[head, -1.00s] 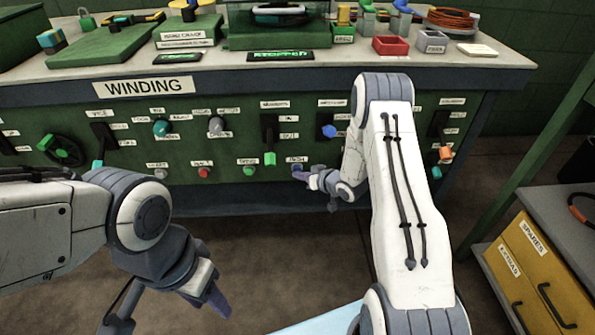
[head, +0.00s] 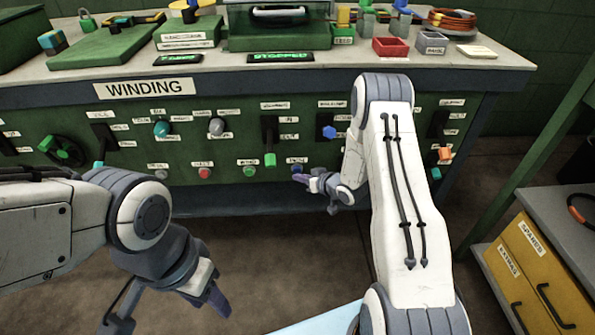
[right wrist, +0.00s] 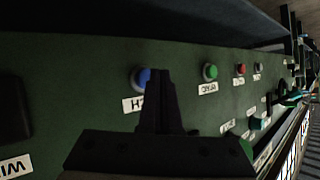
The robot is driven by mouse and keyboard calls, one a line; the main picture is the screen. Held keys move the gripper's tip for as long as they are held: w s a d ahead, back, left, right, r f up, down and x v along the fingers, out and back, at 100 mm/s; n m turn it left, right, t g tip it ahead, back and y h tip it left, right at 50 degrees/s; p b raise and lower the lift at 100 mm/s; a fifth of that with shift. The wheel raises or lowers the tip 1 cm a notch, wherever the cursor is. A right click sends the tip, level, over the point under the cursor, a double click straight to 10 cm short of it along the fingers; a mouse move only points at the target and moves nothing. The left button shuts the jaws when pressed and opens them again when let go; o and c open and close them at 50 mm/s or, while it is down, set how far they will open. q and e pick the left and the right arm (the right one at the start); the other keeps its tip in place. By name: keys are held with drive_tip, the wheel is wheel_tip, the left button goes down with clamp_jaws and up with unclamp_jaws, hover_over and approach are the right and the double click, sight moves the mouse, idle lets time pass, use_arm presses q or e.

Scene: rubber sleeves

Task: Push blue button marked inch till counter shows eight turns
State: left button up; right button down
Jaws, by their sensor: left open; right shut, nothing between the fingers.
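The blue button (head: 297,168) is on the lower row of the green panel, under a small label too blurred to read in the head view. In the right wrist view the blue button (right wrist: 140,76) is partly hidden by my fingers, beside a label ending in "CH". My right gripper (head: 298,178) is shut and empty, its tips just in front of and below the button; its fingers (right wrist: 160,85) show dark in the wrist view. My left gripper (head: 218,298) is open and empty, low in front of the panel. A small green display (head: 178,59) is too blurred to read.
A second display (head: 281,57) reads "STOPPED". Beside the blue button are a green button (head: 249,171), a red button (head: 204,173) and a green-handled lever (head: 270,158). A blue knob (head: 329,132) sits above right. A cabinet with yellow drawers (head: 535,270) stands at the right.

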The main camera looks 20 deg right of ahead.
drive_tip(key=shift+s, duration=0.15)
drive_tip(key=shift+s+a+p, duration=0.15)
drive_tip(key=shift+s+a, duration=0.1)
drive_tip(key=shift+s, duration=0.55)
drive_tip(key=shift+s+a+p, duration=0.2)
drive_tip(key=shift+s, duration=0.6)
drive_tip(key=shift+s+a+p, duration=0.15)
drive_tip(key=shift+s+a, duration=0.1)
drive_tip(key=shift+s, duration=0.55)
